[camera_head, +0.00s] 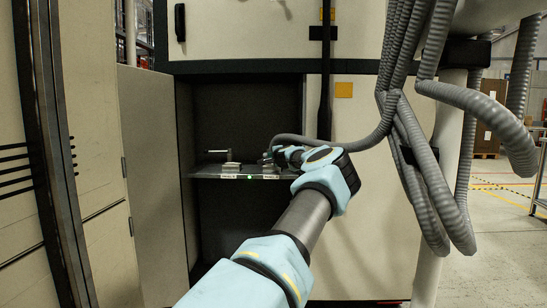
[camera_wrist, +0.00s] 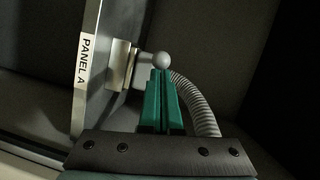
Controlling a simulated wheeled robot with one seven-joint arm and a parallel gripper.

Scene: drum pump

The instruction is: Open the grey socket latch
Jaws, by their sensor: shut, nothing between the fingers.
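In the wrist view, a grey latch with a round ball knob (camera_wrist: 162,60) sits on a pale metal block (camera_wrist: 122,66) beside the strip marked PANEL A (camera_wrist: 86,58). My gripper's green fingers (camera_wrist: 162,78) are together, with nothing between them. Their tips are right at the underside of the knob in the picture; I cannot tell whether they touch it. In the head view, my gripper (camera_head: 277,155) is at the right-hand socket on the shelf (camera_head: 205,172) and partly hides it. The latch's details are too small to make out there.
A ribbed grey hose (camera_wrist: 196,103) runs close beside my fingers; in the head view a hose (camera_head: 345,142) leads right from the socket. A second socket (camera_head: 233,169) with a bar stands to the left on the shelf. The cabinet's side walls enclose the dark recess (camera_head: 245,115).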

